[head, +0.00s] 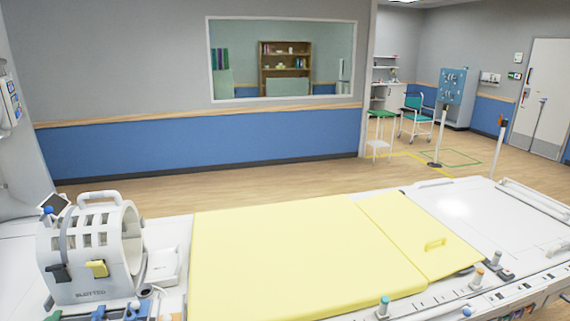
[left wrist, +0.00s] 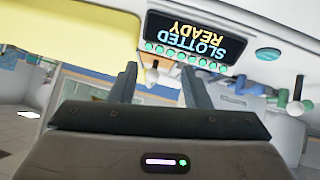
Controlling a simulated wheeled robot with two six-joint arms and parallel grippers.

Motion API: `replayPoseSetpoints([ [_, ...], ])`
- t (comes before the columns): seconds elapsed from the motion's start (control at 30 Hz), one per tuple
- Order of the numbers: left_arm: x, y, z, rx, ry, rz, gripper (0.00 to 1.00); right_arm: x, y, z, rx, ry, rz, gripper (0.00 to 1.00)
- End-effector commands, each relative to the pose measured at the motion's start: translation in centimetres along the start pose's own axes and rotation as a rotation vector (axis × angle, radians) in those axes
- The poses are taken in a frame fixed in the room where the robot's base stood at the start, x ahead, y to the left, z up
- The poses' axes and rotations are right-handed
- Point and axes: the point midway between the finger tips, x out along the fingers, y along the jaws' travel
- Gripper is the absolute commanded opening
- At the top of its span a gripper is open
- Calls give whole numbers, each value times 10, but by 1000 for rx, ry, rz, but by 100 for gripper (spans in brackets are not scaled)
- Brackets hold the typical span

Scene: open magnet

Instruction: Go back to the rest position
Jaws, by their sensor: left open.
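My left gripper (left wrist: 158,76) shows only in the left wrist view. Its two dark fingers stand apart with nothing held between them. A small white-tipped knob shows beyond the gap between the fingers. A dark display (left wrist: 195,40) reading "SLOTTED READY" appears upside down just past the fingertips, with a row of green lights. The head view shows neither gripper clearly. My right gripper is in no view.
A white coil device (head: 88,250) with a handle stands at the left of the bed. Several knobs line the front edge. Open floor lies behind, with a teal chair (head: 415,115).

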Motion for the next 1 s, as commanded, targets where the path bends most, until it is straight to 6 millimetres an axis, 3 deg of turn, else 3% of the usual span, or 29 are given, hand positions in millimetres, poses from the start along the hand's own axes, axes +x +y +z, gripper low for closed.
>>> replayPoseSetpoints([
  [0.03, -16, -2, 29, 43, -58, -14, 43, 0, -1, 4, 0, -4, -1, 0],
  [0.1, -40, -5, 62, 114, -135, -35, 43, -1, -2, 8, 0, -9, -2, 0],
  [0.23, -79, -11, 107, 217, -253, -59, 43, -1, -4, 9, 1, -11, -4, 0],
  [0.5, -141, -20, 159, 351, -418, -76, 43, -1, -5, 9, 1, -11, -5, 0],
  [0.77, -191, -27, 191, 439, -543, -78, 43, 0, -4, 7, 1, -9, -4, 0],
  [1.0, -144, -39, 222, 439, -561, -83, 43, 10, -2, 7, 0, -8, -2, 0],
])
